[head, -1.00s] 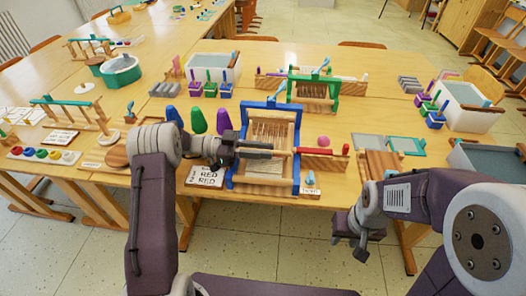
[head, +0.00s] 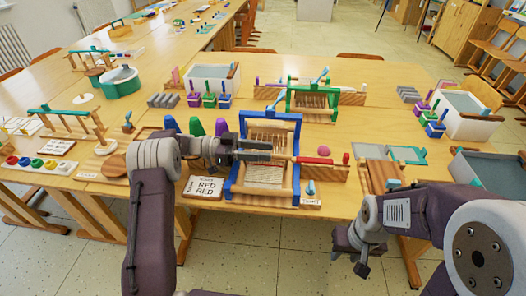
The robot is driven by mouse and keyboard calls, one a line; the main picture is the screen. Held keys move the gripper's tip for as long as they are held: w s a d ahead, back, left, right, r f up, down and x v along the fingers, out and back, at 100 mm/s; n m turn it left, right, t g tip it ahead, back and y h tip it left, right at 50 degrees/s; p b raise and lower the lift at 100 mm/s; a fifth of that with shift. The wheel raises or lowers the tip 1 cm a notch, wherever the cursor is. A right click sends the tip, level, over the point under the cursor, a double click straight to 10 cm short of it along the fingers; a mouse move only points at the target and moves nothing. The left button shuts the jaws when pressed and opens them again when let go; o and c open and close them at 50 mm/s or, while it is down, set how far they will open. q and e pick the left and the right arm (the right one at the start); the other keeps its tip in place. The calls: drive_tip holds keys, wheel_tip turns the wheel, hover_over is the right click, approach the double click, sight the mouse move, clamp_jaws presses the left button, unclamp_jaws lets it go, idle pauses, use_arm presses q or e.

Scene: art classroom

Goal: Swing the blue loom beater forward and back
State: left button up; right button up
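The blue loom (head: 297,135) stands on the near table, with an upright blue frame, pale warp threads and wooden bars. Its blue top bar (head: 270,116) lies at the back of the frame. My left gripper (head: 280,157) reaches in from the left across the front of the loom, level with the middle of the threads. Its dark fingers overlap the loom; I cannot tell whether they touch it or how far apart they are. My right gripper (head: 358,262) hangs low in front of the table's front edge, away from the loom; its finger gap is unclear.
A red-handled piece (head: 316,161) lies right of the loom. A green loom (head: 312,104) stands behind. Trays (head: 375,176) lie to the right.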

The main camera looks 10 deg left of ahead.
use_arm(q)
drive_tip(key=a, duration=0.8)
drive_tip(key=shift+a, duration=0.4)
